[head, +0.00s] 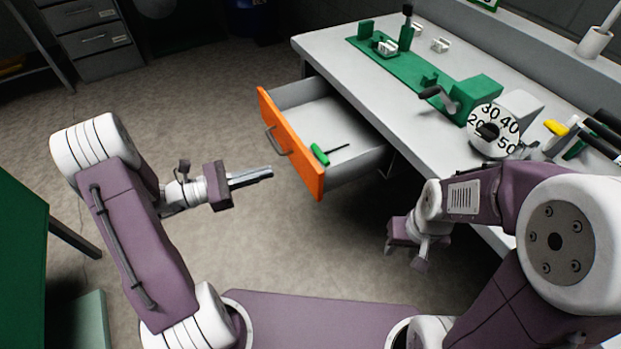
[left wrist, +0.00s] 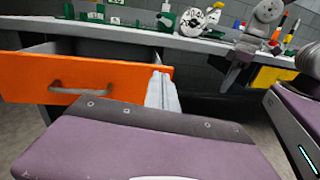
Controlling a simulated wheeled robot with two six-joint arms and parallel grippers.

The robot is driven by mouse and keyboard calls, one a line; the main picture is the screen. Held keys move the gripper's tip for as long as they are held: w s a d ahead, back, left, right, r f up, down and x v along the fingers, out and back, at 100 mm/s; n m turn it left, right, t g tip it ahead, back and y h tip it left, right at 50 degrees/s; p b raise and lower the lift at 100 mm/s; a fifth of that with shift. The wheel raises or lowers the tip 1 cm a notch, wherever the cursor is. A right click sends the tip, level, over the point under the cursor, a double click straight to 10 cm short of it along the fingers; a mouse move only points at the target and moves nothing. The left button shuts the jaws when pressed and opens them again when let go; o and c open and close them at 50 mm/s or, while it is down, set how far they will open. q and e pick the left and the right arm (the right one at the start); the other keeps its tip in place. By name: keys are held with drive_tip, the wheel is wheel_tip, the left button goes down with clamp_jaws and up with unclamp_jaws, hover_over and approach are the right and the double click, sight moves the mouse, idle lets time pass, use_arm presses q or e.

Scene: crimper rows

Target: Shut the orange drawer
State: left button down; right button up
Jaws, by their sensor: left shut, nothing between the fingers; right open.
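The orange drawer (head: 305,165) stands pulled out from under the grey workbench (head: 345,75). Its orange front has a dark bar handle (head: 275,141), and a green-handled screwdriver (head: 321,154) lies inside. My left gripper (head: 270,172) is shut and empty, just left of the drawer front, with its tips pointing toward it; a gap shows in the head view. In the left wrist view the drawer front (left wrist: 110,80) fills the left side, with the shut fingers (left wrist: 161,92) near its right end. My right gripper (head: 405,255) hangs below the bench edge, apart from the drawer; its fingertips are hard to see.
On the bench are a green fixture (head: 410,68), a numbered dial (head: 493,131), white connectors and several hand tools (head: 590,137) at the right. A grey cabinet (head: 90,35) stands at the back left. A green surface (head: 22,235) is at the left edge. The floor before the drawer is clear.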

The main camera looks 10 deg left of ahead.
use_arm(q)
wheel_tip(320, 180, down, 6)
drive_tip(key=a+n+t+b, duration=0.1)
drive_tip(key=a+n+b, duration=0.1)
drive_tip(key=a, duration=0.1)
drive_tip(key=t+y+b, duration=0.1)
drive_tip(key=b, duration=0.3)
approach(305, 168)
drive_tip(key=x, duration=0.6)
drive_tip(key=shift+w+d+r, duration=0.1)
drive_tip(key=shift+d, duration=0.25)
use_arm(e)
wheel_tip(305, 168, down, 8)
drive_tip(key=shift+s+f, duration=0.15)
drive_tip(key=shift+s, duration=0.15)
use_arm(q)
drive_tip(key=shift+w+d, duration=0.1)
